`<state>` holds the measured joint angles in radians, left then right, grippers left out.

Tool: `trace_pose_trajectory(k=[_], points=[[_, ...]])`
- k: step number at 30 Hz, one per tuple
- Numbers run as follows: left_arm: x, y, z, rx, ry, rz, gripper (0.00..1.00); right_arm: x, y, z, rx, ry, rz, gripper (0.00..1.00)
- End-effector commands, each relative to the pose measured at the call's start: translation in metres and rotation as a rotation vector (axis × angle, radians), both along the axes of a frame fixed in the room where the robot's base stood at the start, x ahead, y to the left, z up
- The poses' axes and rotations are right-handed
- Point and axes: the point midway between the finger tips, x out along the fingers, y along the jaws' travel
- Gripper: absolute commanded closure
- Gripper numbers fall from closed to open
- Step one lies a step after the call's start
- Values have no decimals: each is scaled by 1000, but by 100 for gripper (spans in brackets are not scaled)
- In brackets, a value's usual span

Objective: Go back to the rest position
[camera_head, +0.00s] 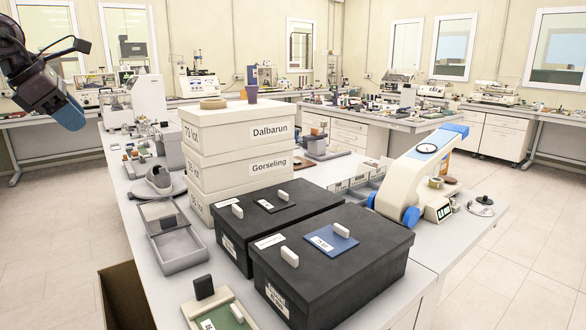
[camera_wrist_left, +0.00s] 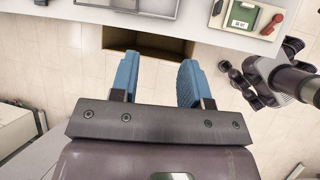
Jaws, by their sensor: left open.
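My left gripper (camera_head: 68,113) is raised at the upper left of the head view, above the floor left of the table and touching nothing. Its blue fingers point downward. In the left wrist view the two blue fingers (camera_wrist_left: 158,78) are spread apart with nothing between them. An open brown box (camera_wrist_left: 150,45) shows beyond the fingertips. My right gripper cannot be made out in either view.
The table (camera_head: 180,284) holds black boxes (camera_head: 335,265), stacked white boxes (camera_head: 235,150), a grey tray (camera_head: 185,262), a green-topped item (camera_head: 222,318) and a white-blue device (camera_head: 412,180). The brown box (camera_head: 122,295) stands on the floor beside it. Floor (camera_head: 50,225) at left is clear.

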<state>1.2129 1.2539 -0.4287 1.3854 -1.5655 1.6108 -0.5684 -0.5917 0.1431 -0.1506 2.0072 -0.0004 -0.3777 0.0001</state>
Motion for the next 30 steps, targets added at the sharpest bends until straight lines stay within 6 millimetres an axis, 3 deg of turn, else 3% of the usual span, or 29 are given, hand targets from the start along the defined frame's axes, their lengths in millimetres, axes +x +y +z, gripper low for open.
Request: trace_pose_trajectory(k=[2, 11, 18, 21, 25, 30], points=[[2, -6, -7, -14, 0, -10, 57, 0, 0, 0, 0, 1, 0, 57], [20, -88, -76, -319, -48, -102, 57, 0, 0, 0, 0, -1, 0, 57], [11, -166, -135, -747, -50, -99, 57, 3, 0, 2, 1, -7, 1, 57], [1, -191, -154, -960, -35, -51, 57, 1, 0, 1, 0, -4, 0, 57], [-12, -210, -174, -1239, -6, 54, 57, 1, 0, 1, 0, -3, 0, 57], [-30, -214, -200, -1589, 47, 268, 57, 0, 0, 0, -1, -1, -1, 57]])
